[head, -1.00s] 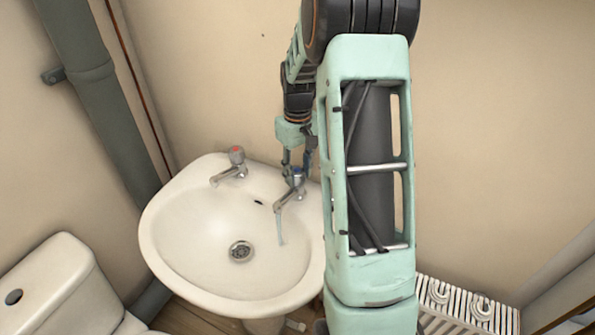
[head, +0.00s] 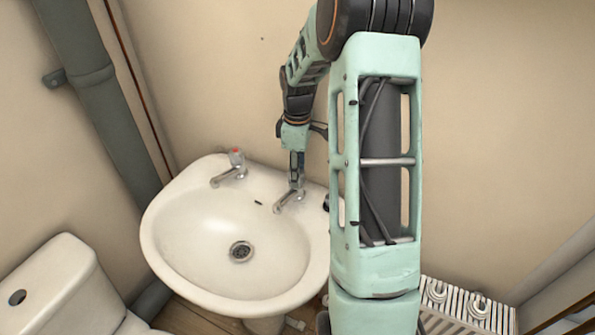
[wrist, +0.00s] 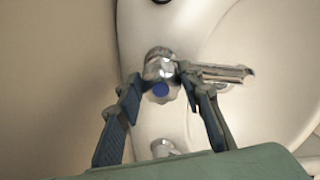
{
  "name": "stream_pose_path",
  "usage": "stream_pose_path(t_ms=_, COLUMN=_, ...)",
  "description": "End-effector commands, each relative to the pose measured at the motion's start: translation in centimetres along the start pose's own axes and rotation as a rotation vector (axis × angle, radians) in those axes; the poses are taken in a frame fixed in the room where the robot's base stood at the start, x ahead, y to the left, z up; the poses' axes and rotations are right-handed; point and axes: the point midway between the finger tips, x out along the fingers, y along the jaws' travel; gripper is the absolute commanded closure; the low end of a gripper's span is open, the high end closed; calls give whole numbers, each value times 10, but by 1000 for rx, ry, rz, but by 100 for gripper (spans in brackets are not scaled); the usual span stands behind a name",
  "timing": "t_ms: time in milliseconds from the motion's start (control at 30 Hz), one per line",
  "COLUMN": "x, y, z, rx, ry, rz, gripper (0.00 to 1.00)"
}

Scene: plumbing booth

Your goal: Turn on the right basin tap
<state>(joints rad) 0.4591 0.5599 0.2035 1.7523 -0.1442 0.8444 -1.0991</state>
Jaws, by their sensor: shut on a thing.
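The right basin tap (head: 289,196) is chrome and stands on the back right rim of the white basin (head: 172,271). Its blue-marked knob (wrist: 160,91) shows between my fingers in the wrist view. My gripper (head: 296,180) reaches down onto this tap from above and is shut on its knob, with one finger on each side. It fills the lower part of the wrist view (wrist: 160,80). The spout (wrist: 222,72) points out over the bowl. No water stream shows under it. In the head view my fingers hide most of the knob.
The left tap (head: 233,170), with a red mark, stands on the rim to the left. A small dark object (head: 326,202) sits at the basin's right edge, partly behind my arm. A toilet cistern (head: 55,275) is at lower left, a radiator (head: 470,308) at lower right. The wall is close behind.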

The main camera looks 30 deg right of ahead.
Motion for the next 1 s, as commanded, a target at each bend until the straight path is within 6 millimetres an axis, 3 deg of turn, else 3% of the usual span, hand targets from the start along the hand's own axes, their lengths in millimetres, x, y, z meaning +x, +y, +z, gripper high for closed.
stream_pose_path(t_ms=567, x=-1, y=1, z=-1, rx=-28, ry=2, rz=3, gripper=90)
stream_pose_path(t_ms=600, x=-1, y=1, z=-1, rx=-28, ry=2, rz=3, gripper=62)
stream_pose_path(t_ms=700, x=-1, y=1, z=-1, rx=-28, ry=2, rz=3, gripper=50)
stream_pose_path(t_ms=1000, x=-1, y=0, z=0, rx=-28, ry=1, rz=1, gripper=48)
